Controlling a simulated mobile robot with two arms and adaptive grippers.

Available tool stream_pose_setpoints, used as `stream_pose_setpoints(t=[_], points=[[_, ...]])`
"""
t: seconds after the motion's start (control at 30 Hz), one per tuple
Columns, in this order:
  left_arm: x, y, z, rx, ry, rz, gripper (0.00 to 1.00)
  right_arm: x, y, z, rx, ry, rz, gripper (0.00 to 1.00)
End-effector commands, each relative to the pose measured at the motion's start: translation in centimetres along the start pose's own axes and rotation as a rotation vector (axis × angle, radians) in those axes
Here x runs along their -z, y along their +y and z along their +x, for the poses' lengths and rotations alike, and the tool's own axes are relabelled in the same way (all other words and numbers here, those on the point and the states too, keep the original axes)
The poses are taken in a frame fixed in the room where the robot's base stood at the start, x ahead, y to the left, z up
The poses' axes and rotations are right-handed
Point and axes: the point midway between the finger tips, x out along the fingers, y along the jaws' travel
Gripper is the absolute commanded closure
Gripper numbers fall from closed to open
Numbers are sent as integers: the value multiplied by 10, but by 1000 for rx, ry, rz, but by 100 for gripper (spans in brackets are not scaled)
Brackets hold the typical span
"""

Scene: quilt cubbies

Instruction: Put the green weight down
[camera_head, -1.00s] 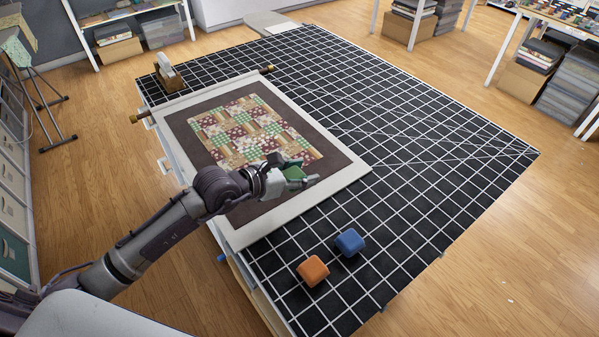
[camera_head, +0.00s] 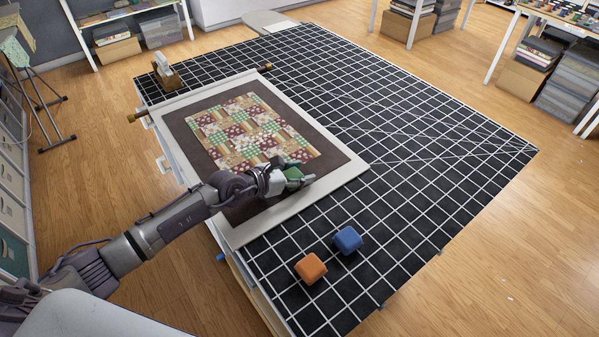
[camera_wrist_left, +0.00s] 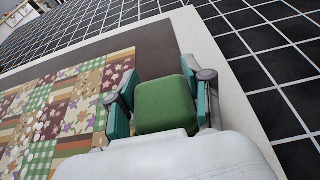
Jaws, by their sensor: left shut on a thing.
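The green weight (camera_wrist_left: 165,103) is a rounded block between the two fingers of my left gripper (camera_wrist_left: 163,100). In the head view my left gripper (camera_head: 300,178) is shut on the green weight (camera_head: 292,173), over the dark border at the near right part of the quilt. Whether the weight touches the quilt cannot be told. The patchwork quilt (camera_head: 250,130) lies flat with a brown border (camera_head: 325,150) and a pale outer edge. A blue weight (camera_head: 348,239) and an orange weight (camera_head: 310,268) sit on the black gridded table top. My right gripper is not in view.
The gridded table (camera_head: 430,150) is largely clear right of the quilt. A small wooden holder (camera_head: 166,75) stands at the table's far left corner. Rods (camera_head: 137,117) show at the quilt's far edge. Shelves with boxes stand beyond the table.

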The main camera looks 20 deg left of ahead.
Motion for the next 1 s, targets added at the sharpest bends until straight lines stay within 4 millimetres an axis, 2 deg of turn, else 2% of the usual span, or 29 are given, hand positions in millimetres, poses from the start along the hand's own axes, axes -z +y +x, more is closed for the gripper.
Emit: stream_pose_setpoints(t=[0.07,0.1,0.23,0.57,0.67,0.77,1.0], points=[[2,0,1,0,-2,0,97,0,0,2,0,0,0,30],[3,0,1,0,0,-1,48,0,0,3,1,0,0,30],[2,0,1,0,0,-1,26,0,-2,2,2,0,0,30],[0,0,0,0,0,0,24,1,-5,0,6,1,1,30],[1,0,-6,0,2,1,24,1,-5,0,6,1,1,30],[2,0,-21,-1,3,0,24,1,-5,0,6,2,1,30],[3,0,-73,0,4,2,24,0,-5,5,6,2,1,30]])
